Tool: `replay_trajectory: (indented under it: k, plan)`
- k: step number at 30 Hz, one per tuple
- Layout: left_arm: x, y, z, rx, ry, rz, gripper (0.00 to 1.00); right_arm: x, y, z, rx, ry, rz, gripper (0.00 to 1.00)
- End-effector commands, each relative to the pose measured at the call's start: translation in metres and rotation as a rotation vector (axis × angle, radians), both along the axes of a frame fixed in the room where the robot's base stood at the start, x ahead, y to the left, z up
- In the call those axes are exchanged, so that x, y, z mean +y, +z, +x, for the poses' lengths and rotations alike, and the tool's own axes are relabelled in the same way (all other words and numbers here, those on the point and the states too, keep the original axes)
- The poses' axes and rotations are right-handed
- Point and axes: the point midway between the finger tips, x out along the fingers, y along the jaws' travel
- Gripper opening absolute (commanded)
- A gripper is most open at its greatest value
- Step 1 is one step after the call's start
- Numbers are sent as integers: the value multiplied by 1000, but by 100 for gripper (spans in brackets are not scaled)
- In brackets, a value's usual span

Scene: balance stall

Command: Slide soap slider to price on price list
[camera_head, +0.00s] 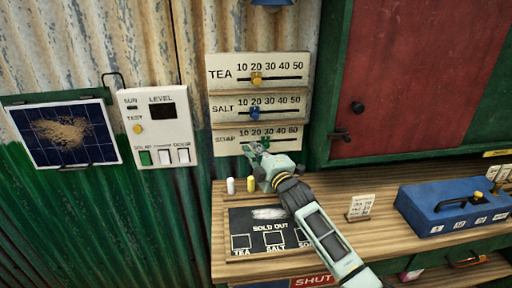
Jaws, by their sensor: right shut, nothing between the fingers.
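The SOAP price board (285,130) is the lowest of three boards on the corrugated wall, with a scale from 10 to 50. Its green slider (265,139) shows just above my gripper, around the 20 to 30 marks; its exact place is hard to tell. My right gripper (252,149) is shut and empty, its tips at the lower edge of this board, close below the slider. Whether they touch it I cannot tell. A small white price card (361,207) stands on the counter; its figures are too small to read. My left gripper is not in view.
Above are the SALT board with a blue slider (254,113) and the TEA board with a yellow slider (256,78). White and yellow chalk-like pieces (251,184) stand by the sold-out blackboard (240,219). A blue box (450,208) is at right.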

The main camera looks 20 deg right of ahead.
Motion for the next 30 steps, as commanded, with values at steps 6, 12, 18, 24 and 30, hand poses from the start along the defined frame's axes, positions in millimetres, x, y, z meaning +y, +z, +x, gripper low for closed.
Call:
replay_trajectory:
  k: [6, 12, 18, 24, 30]
  plan:
    - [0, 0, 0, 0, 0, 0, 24, -1, -1, 0, 0, 1, 1, 0]
    - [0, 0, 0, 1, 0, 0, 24, -5, -1, -1, 0, -1, -3, 0]
    - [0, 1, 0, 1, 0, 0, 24, -22, -2, -5, 0, -1, -2, 0]
    - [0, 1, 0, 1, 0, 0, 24, -21, -2, -5, -1, 0, 1, 0]
    - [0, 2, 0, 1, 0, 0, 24, -20, -1, -4, -1, 0, 1, 0]
